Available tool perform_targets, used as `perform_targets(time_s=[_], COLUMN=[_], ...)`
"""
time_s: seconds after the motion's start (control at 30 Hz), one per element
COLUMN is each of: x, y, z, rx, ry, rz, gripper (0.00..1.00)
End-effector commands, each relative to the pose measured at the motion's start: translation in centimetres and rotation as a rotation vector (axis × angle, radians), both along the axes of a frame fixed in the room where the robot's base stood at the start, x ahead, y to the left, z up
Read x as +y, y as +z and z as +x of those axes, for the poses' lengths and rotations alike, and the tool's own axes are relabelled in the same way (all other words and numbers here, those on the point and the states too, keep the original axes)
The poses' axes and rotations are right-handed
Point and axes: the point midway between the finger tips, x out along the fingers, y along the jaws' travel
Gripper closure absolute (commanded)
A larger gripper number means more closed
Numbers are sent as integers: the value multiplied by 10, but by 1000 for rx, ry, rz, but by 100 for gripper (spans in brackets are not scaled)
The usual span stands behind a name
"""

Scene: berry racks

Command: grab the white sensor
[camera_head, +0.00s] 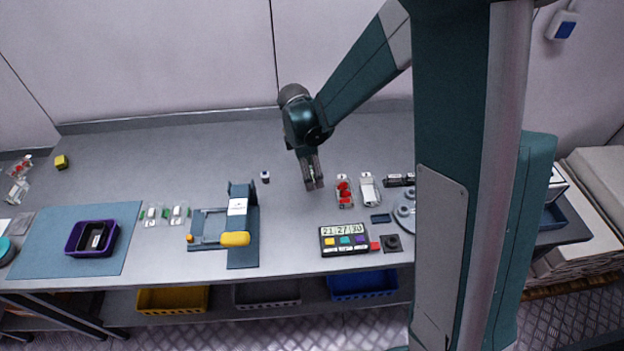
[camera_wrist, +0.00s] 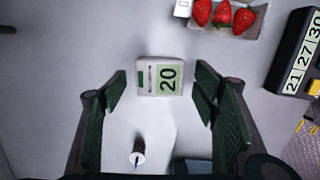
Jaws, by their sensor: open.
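A small white box-shaped device with a pale green display reading 20 (camera_wrist: 160,77), which looks like the white sensor, lies on the grey table in the wrist view. My gripper (camera_wrist: 160,88) is open, with one finger on each side of the device in that view; no contact shows. In the head view my gripper (camera_head: 315,187) points down over the middle of the table. It hides the device there, and the exact height above the table is hard to tell.
A tray of strawberries (camera_head: 345,205) and a timer (camera_head: 325,250) are to the right. A blue fixture with a yellow handle (camera_head: 243,255) is at front left. Table behind the gripper is clear.

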Motion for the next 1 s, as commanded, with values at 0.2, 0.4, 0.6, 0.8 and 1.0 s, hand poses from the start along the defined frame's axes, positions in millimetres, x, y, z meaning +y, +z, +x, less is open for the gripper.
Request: perform_targets(time_s=[0.2,0.4,0.6,0.8,1.0], x=[-3,-4,-4,-4,-4], y=[-19,-24,-24,-23,-23], z=[1,0,0,0,0], rx=[0,0,0,0,0], ry=[0,0,0,0,0], rz=[0,0,0,0,0], gripper=[40,40,40,40,57])
